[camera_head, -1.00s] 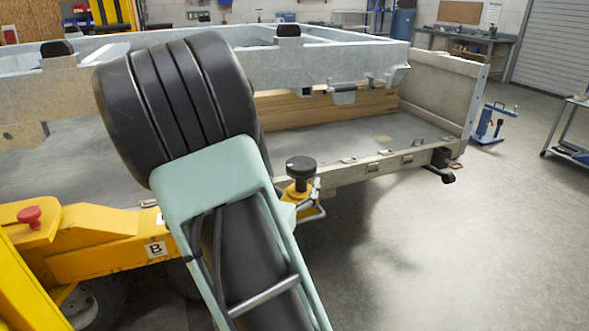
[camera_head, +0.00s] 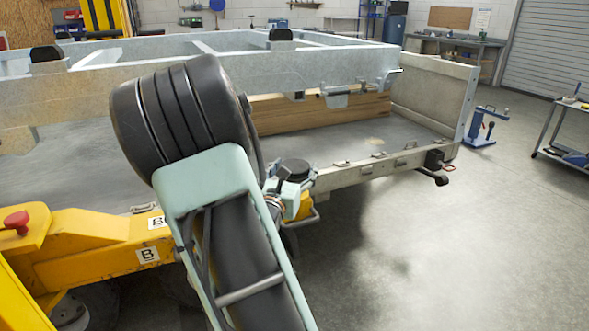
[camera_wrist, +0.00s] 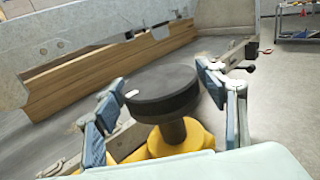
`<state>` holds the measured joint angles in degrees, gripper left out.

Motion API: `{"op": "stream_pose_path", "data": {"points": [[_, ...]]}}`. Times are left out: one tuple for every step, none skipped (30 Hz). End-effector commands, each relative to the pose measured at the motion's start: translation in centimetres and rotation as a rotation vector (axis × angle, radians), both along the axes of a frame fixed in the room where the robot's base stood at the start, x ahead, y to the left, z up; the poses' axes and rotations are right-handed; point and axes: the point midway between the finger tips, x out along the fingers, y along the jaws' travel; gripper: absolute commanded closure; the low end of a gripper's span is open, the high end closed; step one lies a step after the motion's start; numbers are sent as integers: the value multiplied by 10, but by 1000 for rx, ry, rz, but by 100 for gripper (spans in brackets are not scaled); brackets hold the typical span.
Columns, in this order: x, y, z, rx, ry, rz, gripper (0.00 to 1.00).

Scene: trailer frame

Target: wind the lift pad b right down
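The lift pad b (camera_head: 296,168) is a black round disc on a threaded stem at the end of the yellow lift arm (camera_head: 95,262), which carries B labels. In the wrist view the pad (camera_wrist: 160,88) fills the middle, with its dark stem (camera_wrist: 173,130) going down into a yellow holder (camera_wrist: 190,138). A white mark shows on its left rim. My gripper (camera_wrist: 160,94) is open, with blue-padded fingers on the left and right of the pad. Gaps show between fingers and rim. In the head view my gripper (camera_head: 283,190) is partly hidden behind my arm.
The grey trailer frame (camera_head: 130,90) passes above and behind the pad. A low side rail (camera_head: 375,165) with latches runs right from the pad. A red button (camera_head: 16,222) tops the yellow post at left. Open floor (camera_head: 450,250) lies at right.

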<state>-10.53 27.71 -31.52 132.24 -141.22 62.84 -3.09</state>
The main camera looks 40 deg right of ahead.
Motion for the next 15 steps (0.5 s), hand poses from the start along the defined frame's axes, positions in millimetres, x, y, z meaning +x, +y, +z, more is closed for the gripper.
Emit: {"op": "stream_pose_path", "data": {"points": [[0, 0, 0, 0, 0, 0, 43], [0, 0, 0, 0, 0, 0, 46], [0, 0, 0, 0, 0, 0, 51], [0, 0, 0, 0, 0, 0, 54], [0, 0, 0, 0, 0, 0, 57], [0, 0, 0, 0, 0, 0, 62], [0, 0, 0, 0, 0, 0, 65], [0, 0, 0, 0, 0, 0, 65], [0, 0, 0, 0, 0, 0, 65], [0, 0, 0, 0, 0, -1, 65], [0, 0, 0, 0, 0, -3, 65], [0, 1, 0, 0, 0, -5, 65], [0, 1, 1, 0, 0, -8, 65], [1, 1, 1, 0, 0, -13, 65], [1, 1, 1, -1, 1, -21, 65]]}}
